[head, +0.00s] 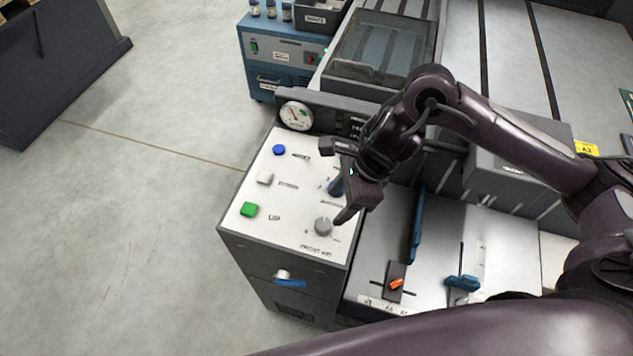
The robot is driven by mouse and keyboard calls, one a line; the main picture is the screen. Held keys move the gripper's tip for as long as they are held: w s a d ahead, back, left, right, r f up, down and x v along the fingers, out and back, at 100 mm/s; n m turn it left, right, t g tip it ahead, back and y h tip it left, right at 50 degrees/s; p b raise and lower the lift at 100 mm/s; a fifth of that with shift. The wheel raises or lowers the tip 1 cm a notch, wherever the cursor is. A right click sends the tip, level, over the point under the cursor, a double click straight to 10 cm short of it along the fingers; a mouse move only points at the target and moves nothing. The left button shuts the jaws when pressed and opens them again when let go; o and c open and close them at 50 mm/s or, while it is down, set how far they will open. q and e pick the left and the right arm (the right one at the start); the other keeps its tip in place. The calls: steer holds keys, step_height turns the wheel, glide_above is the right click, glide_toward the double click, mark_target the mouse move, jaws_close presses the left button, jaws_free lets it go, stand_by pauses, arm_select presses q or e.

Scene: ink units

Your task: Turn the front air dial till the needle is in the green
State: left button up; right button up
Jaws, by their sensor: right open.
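The front air dial (323,226) is a round grey knob near the front right of the white panel top (263,226), with its label printed below it. The gauge (296,115) is a round white face at the back of the panel; its needle shows faintly, and I cannot tell whether it is in the green. My right gripper (337,182) is open above the panel's right side. Its lower finger is close to the dial's upper right, with no clear grip on it. My left gripper is out of view.
A green button (249,209), a white switch (265,179) and a blue button (279,150) line the panel's left. A blue-handled lever (290,283) is on the front face. Open floor lies left.

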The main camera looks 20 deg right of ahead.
mark_target(324, 223)
steer(key=shift+w+f, duration=0.15)
steer(key=shift+w, duration=0.1)
steer(key=shift+s+a+f+p, duration=0.2)
steer(key=shift+s+a+f, duration=0.15)
steer(key=shift+s+f, duration=0.2)
steer(key=shift+s+a+f+p, duration=0.15)
steer(key=shift+s+a+f, duration=0.15)
steer(key=shift+s+f, duration=0.2)
steer(key=f, duration=0.1)
steer(key=w+a+f, duration=0.1)
steer(key=f, duration=0.2)
steer(key=shift+w+a+p, duration=0.2)
steer(key=shift+w+p, duration=0.05)
steer(key=shift+p, duration=0.1)
steer(key=shift+s+f, duration=0.1)
steer(key=shift+s, duration=0.15)
steer(key=c, duration=1)
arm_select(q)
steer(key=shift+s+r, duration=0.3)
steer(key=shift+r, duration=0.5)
arm_select(e)
steer(key=shift+o, duration=0.2)
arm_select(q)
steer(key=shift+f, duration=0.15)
